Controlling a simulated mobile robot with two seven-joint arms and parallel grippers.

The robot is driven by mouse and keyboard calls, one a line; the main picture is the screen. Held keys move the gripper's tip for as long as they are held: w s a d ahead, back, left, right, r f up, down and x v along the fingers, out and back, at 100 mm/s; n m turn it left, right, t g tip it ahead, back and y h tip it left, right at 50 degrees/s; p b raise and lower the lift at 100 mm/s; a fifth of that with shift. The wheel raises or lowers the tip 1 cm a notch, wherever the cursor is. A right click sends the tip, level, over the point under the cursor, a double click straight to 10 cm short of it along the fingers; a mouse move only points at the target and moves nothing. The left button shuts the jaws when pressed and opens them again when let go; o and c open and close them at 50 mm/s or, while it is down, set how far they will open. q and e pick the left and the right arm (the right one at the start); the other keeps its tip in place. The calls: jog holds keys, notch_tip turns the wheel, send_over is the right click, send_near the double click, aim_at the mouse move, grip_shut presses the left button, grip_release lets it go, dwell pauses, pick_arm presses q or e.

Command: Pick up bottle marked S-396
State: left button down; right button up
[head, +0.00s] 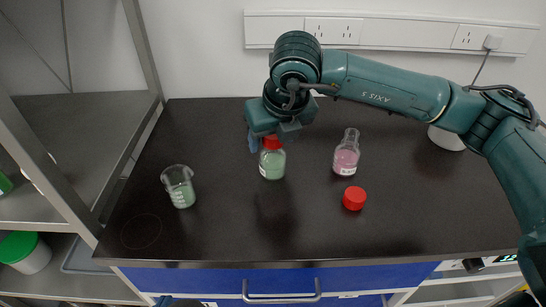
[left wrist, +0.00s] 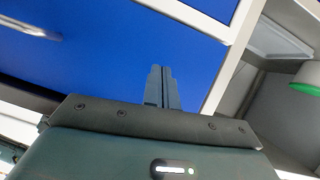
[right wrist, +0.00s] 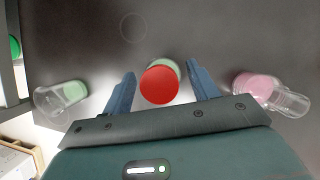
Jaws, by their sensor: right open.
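A bottle with a red cap and green contents (head: 272,165) stands upright on the dark bench; its white label is too small to read. My right gripper (head: 267,143) reaches down over it from above. In the right wrist view my right gripper (right wrist: 160,72) is open, with the red cap (right wrist: 158,86) between its two blue fingers and a gap on each side. An uncapped flask with pink contents (head: 346,157) stands to the right, also with a small label. My left gripper (left wrist: 161,88) is shut and empty, low in front of the blue drawer.
A beaker with green contents (head: 179,186) stands to the left. A loose red cap (head: 354,198) lies in front of the pink flask. A metal shelf frame (head: 62,180) borders the bench on the left. The front middle of the bench (head: 250,235) is clear.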

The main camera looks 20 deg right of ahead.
jog(key=shift+c, duration=0.5)
grip_shut()
jog(key=shift+r, duration=0.1)
